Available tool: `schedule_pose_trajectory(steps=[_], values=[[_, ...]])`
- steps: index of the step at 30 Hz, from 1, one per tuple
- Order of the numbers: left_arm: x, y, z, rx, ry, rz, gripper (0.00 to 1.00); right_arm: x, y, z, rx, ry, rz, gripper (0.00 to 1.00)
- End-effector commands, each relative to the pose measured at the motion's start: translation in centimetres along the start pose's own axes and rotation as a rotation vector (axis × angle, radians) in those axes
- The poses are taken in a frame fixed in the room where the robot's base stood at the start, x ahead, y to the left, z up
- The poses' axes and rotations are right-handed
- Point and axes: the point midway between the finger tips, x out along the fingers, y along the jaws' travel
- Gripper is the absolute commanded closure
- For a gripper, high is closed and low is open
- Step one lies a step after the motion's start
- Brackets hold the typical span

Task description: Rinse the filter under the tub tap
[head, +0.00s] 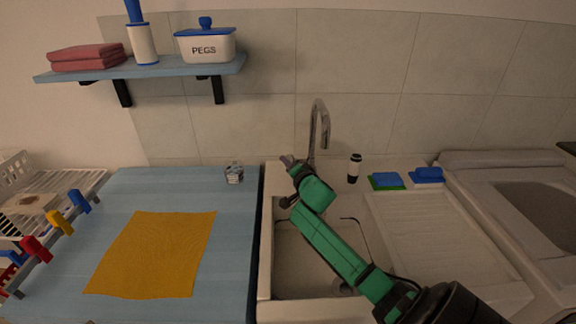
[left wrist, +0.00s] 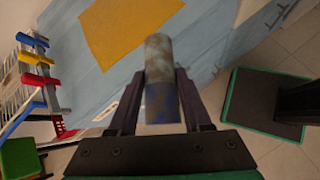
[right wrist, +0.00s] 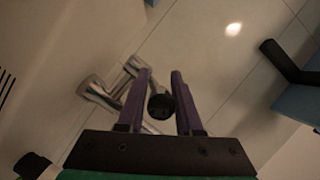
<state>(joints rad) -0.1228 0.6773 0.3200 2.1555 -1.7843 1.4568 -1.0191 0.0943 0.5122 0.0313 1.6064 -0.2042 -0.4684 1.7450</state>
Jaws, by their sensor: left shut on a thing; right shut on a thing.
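The filter (left wrist: 160,70) is a cylinder, mottled grey-brown at its far end and blue near my gripper. My left gripper (left wrist: 161,84) is shut around it, over the blue mat on the worktop's front side. Neither the left gripper nor the filter shows in the head view. The chrome tub tap (head: 320,125) curves up behind the tub (head: 264,285). My right gripper (head: 289,162) is at the tap's base, left of the spout. In the right wrist view, it (right wrist: 161,82) is shut on a dark round-ended knob (right wrist: 160,106) by the chrome tap parts (right wrist: 96,90). No water stream is visible.
A yellow cloth (head: 155,255) lies on the blue mat (head: 228,275). A small glass jar (head: 234,174) stands behind it. A dark bottle (head: 354,168) and blue-green sponges (head: 386,181) are right of the tap. A rack with coloured pegs (head: 60,220) is at left.

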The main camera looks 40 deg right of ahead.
Motion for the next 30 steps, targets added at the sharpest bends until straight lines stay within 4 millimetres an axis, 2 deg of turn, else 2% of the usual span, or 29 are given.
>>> schedule_pose_trajectory(steps=[18,25,30], values=[[0.0,0.0,0.1,0.000,0.000,0.000,1.00,0.0,0.1,0.1,0.001,-0.002,0.002,1.00],[-2.4,0.9,2.4,0.000,0.000,0.000,1.00,-0.1,-0.9,-0.6,0.021,-0.031,0.046,1.00],[-2.7,1.0,2.8,0.000,0.000,0.000,1.00,0.0,-0.5,-0.3,0.027,-0.047,0.064,1.00]])
